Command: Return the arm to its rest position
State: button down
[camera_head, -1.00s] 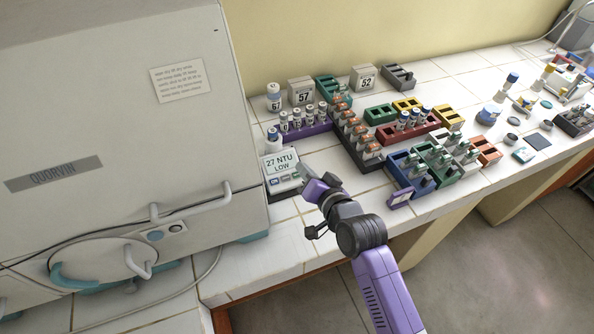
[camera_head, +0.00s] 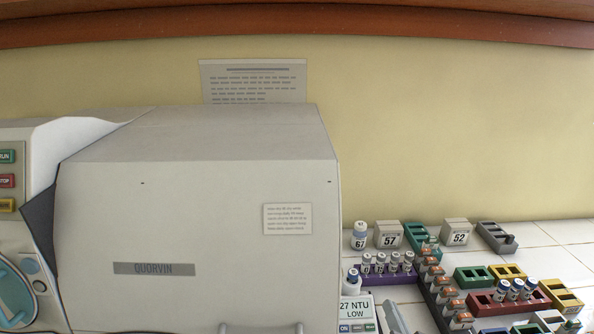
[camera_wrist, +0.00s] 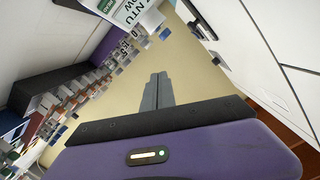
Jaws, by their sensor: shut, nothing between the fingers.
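My gripper (camera_wrist: 157,92) shows in the wrist view as two grey fingers pressed together at the end of the purple hand. Its fingers are shut with nothing between them, against a plain wall behind. In the head view only a small piece of my arm shows at the bottom edge, beside the turbidity meter (camera_head: 358,312), which reads 27 NTU LOW. The rest of the arm is out of that view. The meter also shows at the top of the wrist view (camera_wrist: 130,10).
The large Quorvin incubator (camera_head: 200,220) fills the left of the head view. Racks of vials stand on the tiled bench at right, including a purple rack (camera_head: 378,275) and a red rack (camera_head: 510,303). Blocks marked 57 (camera_head: 388,235) and 52 (camera_head: 457,232) stand near the wall.

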jog(key=s+a+n+g+b, duration=0.1)
jog(key=s+n+b, duration=0.2)
jog(key=s, duration=3.8)
jog(key=n, duration=0.3)
jog(key=shift+s+a+f+g+b, duration=0.15)
jog(key=shift+a+f+g+b, duration=0.1)
jog(key=shift+f+g+b, duration=0.15)
